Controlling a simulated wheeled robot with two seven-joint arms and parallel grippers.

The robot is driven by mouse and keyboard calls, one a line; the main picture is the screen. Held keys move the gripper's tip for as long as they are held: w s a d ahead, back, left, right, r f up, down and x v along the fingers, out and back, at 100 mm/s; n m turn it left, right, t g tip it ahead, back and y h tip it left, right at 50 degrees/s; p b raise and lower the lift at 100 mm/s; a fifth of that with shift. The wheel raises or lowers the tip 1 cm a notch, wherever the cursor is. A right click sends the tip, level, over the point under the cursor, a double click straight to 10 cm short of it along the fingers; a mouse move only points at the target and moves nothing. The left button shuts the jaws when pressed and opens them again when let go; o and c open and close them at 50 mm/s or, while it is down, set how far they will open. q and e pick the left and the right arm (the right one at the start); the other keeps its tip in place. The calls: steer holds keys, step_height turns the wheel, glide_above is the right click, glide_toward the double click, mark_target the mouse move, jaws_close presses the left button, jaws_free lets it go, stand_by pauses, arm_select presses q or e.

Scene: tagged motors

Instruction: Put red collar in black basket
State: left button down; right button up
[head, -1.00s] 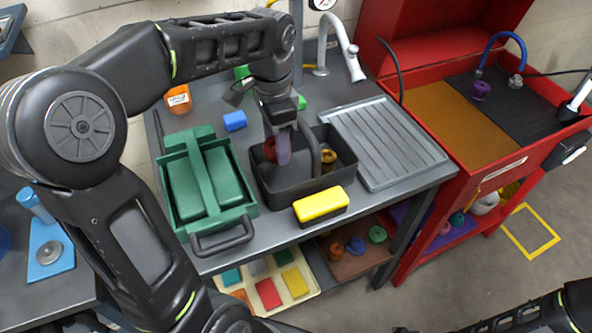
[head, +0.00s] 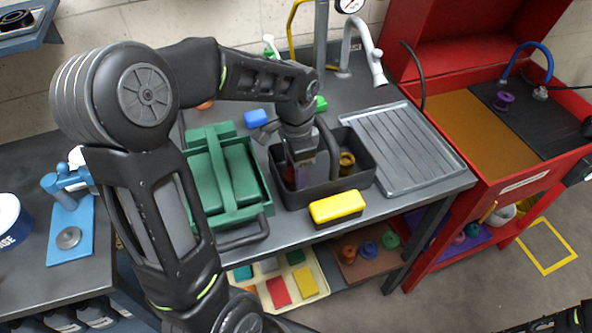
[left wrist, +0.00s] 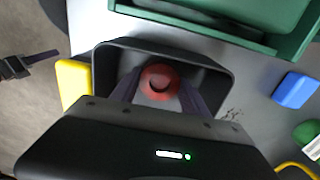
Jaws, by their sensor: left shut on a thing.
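The black basket (head: 363,182) stands on the grey table. My left gripper (head: 298,182) reaches down into its left part. In the left wrist view, the red collar (left wrist: 160,82), a round ring, sits between the fingers of my left gripper (left wrist: 160,95), which is shut on it. The collar is inside the outline of the basket (left wrist: 215,72). In the head view the gripper mostly hides the collar, and I cannot tell whether it touches the basket floor. A dark jaw-like part, perhaps my right gripper (left wrist: 18,67), shows at the left edge of the wrist view.
A brown-gold ring (head: 346,160) is in the basket's right part. A green toolbox (head: 205,150) stands left, a yellow-topped block (head: 336,206) in front, a ribbed grey drainer (head: 405,145) right, and a blue block (head: 256,118) behind. A curved dark handle rises by the basket.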

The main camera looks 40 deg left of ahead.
arm_select(q)
steer(key=shift+f, duration=0.15)
steer(key=shift+f, duration=0.2)
steer(key=c, duration=0.6)
jaws_free()
steer(key=shift+o, duration=0.2)
steer(key=shift+r, duration=0.1)
step_height(320, 180, up, 12)
steer(key=shift+r, duration=0.15)
